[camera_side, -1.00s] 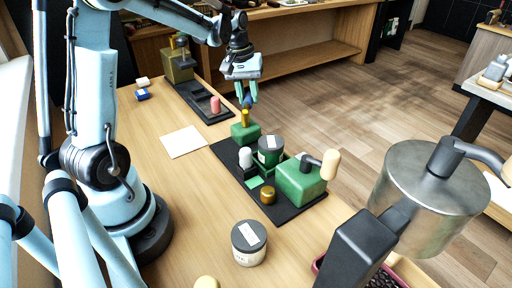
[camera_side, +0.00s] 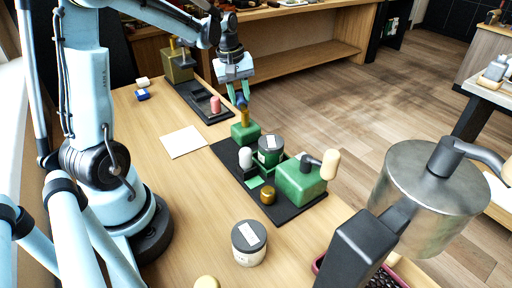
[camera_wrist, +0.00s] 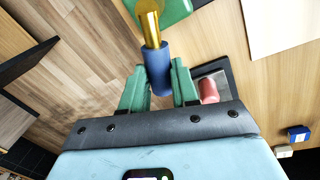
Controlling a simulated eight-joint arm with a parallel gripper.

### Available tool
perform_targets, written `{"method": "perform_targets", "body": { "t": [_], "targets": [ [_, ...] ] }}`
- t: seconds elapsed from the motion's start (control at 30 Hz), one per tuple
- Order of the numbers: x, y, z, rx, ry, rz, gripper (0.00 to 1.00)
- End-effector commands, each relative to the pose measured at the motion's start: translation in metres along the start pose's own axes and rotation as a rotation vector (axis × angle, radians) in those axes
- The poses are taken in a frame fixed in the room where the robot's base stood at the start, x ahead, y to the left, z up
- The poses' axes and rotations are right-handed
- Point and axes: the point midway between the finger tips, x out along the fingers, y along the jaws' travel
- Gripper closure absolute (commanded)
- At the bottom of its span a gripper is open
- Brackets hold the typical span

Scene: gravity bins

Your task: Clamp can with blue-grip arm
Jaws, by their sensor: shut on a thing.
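My gripper (camera_side: 238,92) is shut on the blue grip (camera_wrist: 157,70), a short blue sleeve on a brass arm (camera_wrist: 149,24). In the wrist view the green fingers stand on either side of the sleeve. The brass arm, also in the side view (camera_side: 245,118), rises from a small green block (camera_side: 245,133). A dark green can (camera_side: 270,151) with a pale label on its lid stands upright on the black base plate (camera_side: 228,153), between that small block and a larger green block (camera_side: 300,182). Whether anything presses on the can is unclear.
The larger block has a cream-knobbed handle (camera_side: 330,164). A white peg (camera_side: 245,158) and brass knob (camera_side: 268,195) are beside the can. Another fixture with a pink peg (camera_side: 215,104) lies behind. A white dark-lidded jar (camera_side: 249,243) stands in front. A paper sheet (camera_side: 184,142) lies left.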

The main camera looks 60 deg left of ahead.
Motion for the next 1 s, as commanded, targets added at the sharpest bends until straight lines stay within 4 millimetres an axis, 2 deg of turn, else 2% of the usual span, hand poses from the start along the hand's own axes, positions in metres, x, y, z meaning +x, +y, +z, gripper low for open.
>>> {"method": "perform_targets", "body": {
  "t": [0.17, 0.2, 0.37, 0.73, 0.87, 1.0],
  "targets": [
    [-0.001, -0.001, 0.0, -0.004, -0.001, -0.002, 1.0],
    [-0.001, -0.001, 0.0, -0.004, -0.001, -0.003, 0.69],
    [-0.001, -0.001, 0.0, -0.003, -0.001, -0.002, 0.45],
    [-0.004, 0.0, 0.0, -0.001, -0.001, -0.001, 0.45],
    [-0.018, 0.0, 0.0, -0.002, -0.001, -0.001, 0.45],
    [-0.041, 0.0, 0.0, -0.002, -0.001, -0.002, 0.45]
  ]
}}
